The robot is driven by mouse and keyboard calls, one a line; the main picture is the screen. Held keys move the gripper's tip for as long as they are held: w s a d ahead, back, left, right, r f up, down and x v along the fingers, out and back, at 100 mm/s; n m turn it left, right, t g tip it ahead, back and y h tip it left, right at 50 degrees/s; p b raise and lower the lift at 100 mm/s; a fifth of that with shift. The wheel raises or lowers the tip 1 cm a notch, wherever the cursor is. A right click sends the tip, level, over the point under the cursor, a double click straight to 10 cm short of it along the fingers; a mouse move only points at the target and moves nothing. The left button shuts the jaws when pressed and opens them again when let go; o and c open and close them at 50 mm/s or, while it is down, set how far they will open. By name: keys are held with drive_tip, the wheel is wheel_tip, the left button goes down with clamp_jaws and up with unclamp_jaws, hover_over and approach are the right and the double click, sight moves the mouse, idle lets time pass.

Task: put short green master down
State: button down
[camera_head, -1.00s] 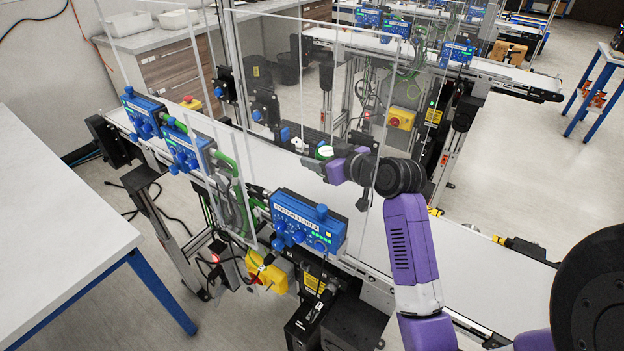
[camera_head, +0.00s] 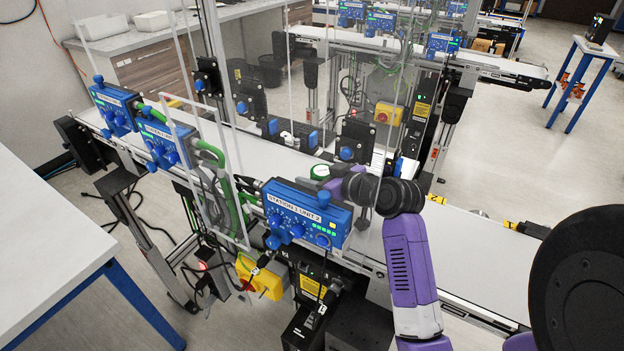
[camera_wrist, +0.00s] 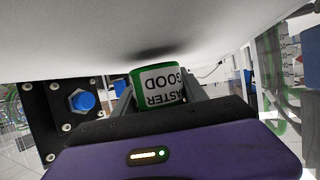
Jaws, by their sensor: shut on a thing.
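The short green master (camera_wrist: 158,86) is a green cylinder with a white label reading "MASTER GOOD", upside down in the wrist view. My gripper (camera_wrist: 155,98) is shut on it, with a finger on each side. In the wrist view the white belt surface (camera_wrist: 130,28) lies close to the master, with a dark shadow by it; I cannot tell whether they touch. In the head view the master's green and white top (camera_head: 320,172) shows at the end of my gripper (camera_head: 332,186), over the belt (camera_head: 262,158) behind the Station 1 Unit 2 box.
The blue Station 1 Unit 2 box (camera_head: 305,215) stands at the belt's near edge, close to my gripper. A clear panel (camera_head: 205,180) stands to its left. Black sensor mounts with blue knobs (camera_head: 352,140) line the far edge. The belt at lower right (camera_head: 465,250) is clear.

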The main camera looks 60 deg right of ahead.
drive_tip(key=shift+f+b, duration=0.35)
drive_tip(key=shift+b, duration=0.05)
drive_tip(key=shift+f, duration=0.2)
drive_tip(key=c, duration=0.6)
unclamp_jaws()
drive_tip(key=shift+f, duration=0.1)
drive_tip(key=v, duration=0.8)
drive_tip(key=r+b+v, duration=0.1)
drive_tip(key=v, duration=0.3)
drive_tip(key=shift+a+r, duration=0.1)
drive_tip(key=shift+r, duration=0.1)
